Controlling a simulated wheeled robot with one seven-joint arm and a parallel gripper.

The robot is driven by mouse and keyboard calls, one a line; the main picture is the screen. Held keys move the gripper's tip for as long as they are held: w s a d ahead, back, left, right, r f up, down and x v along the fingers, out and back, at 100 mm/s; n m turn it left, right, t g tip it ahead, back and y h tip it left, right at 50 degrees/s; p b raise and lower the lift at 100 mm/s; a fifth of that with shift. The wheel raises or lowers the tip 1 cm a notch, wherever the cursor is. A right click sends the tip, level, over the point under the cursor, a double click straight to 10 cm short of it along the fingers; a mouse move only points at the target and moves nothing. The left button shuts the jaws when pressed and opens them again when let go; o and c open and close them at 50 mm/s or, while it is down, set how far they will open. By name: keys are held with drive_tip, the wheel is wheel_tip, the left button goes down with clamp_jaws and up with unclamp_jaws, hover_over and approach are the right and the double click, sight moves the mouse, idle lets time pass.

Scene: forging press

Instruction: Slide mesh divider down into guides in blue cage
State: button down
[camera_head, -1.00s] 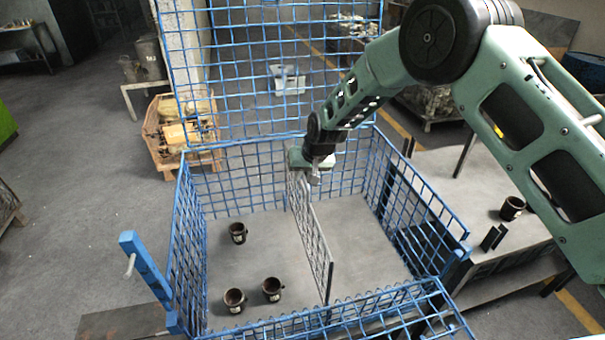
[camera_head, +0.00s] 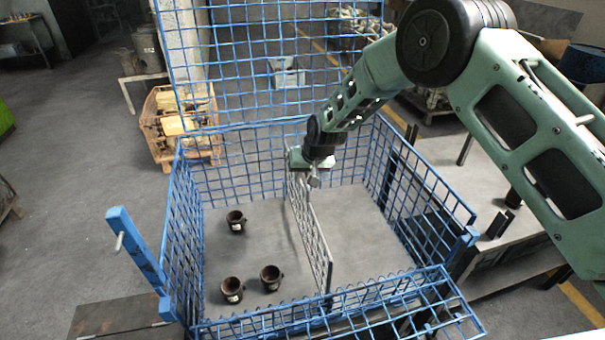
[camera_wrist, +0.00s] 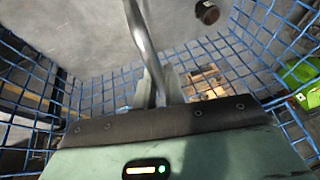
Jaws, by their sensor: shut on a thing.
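The blue wire cage (camera_head: 468,238) stands open at the top in the head view. The grey mesh divider (camera_head: 314,235) stands roughly upright inside it, running from near the back wall toward the front and splitting the floor in two. My gripper (camera_head: 313,180) is shut on the divider's top edge near its back end. In the wrist view, the divider's grey top bar (camera_wrist: 143,35) runs between the fingers of my gripper (camera_wrist: 160,88). The guides cannot be made out. I cannot tell whether the divider's lower edge touches the cage floor.
The right side of the floor looks clear. A tall blue mesh panel (camera_head: 265,65) rises behind the cage. A grey table (camera_head: 490,205) is close on the right.

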sight(302, 186)
drive_tip(key=shift+w+f+b, duration=0.1)
drive_tip(key=shift+f+b, duration=1.2)
drive_tip(key=shift+f, duration=0.6)
drive_tip(key=c, duration=1.4)
unclamp_jaws()
drive_tip(key=o, duration=0.5)
drive_tip(key=shift+f, duration=0.15)
drive_tip(key=shift+r, duration=0.2)
drive_tip(key=shift+r+p, duration=1.65)
drive_tip(key=shift+r, duration=1.75)
